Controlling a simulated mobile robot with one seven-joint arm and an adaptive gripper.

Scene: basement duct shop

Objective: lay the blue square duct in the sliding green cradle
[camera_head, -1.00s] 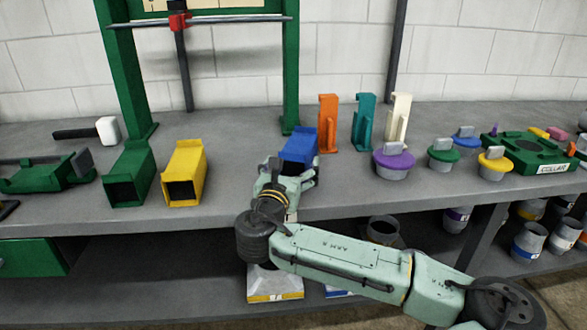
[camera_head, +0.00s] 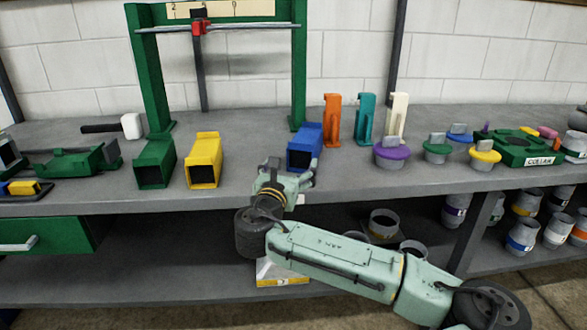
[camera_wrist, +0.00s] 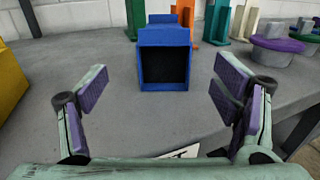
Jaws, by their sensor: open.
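The blue square duct (camera_head: 304,148) lies on the bench near its front edge, right of the yellow duct. Its open end faces me in the wrist view (camera_wrist: 164,36). My gripper (camera_head: 287,176) is open and empty in front of the duct. In the wrist view its fingers (camera_wrist: 160,82) are spread wide to either side of the duct's near end, apart from it. A green cradle-like piece (camera_head: 72,163) stands at the far left of the bench; I cannot tell for sure that it is the sliding cradle.
A yellow duct (camera_head: 204,160) and a green duct (camera_head: 154,161) lie left of the blue one. Orange (camera_head: 333,120), teal (camera_head: 365,120) and white uprights stand behind right. Lidded plugs sit farther right. A green frame (camera_head: 152,75) rises behind.

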